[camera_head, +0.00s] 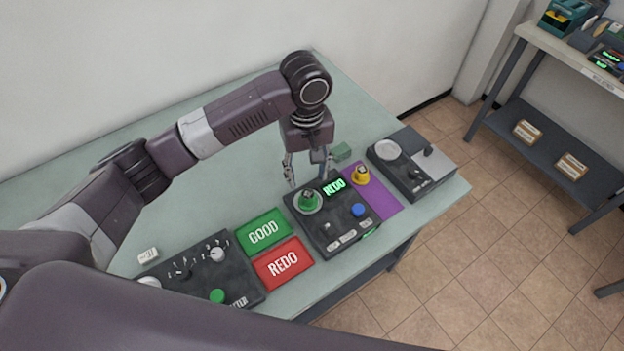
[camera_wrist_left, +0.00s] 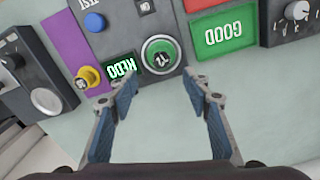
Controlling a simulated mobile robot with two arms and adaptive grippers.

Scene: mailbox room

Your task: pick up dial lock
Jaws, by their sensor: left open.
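A green round dial lock (camera_head: 309,200) sits on the pale round plate of a dark tester box (camera_head: 332,228), whose display reads REDO. It also shows in the left wrist view (camera_wrist_left: 161,53). A yellow round dial lock (camera_head: 360,175) stands on a purple mat (camera_head: 379,199) to the right of the box; it shows at left in the left wrist view (camera_wrist_left: 87,77). My left gripper (camera_head: 308,177) is open and empty, pointing down above the table just behind the green dial lock. In the left wrist view its fingertips (camera_wrist_left: 149,90) are spread on either side below the green dial. My right gripper is not seen.
A green GOOD tray (camera_head: 263,231) and a red REDO tray (camera_head: 283,263) lie left of the tester box. Another dark panel with knobs (camera_head: 190,262) is farther left. A grey device (camera_head: 411,164) stands at right. The table's back left is clear.

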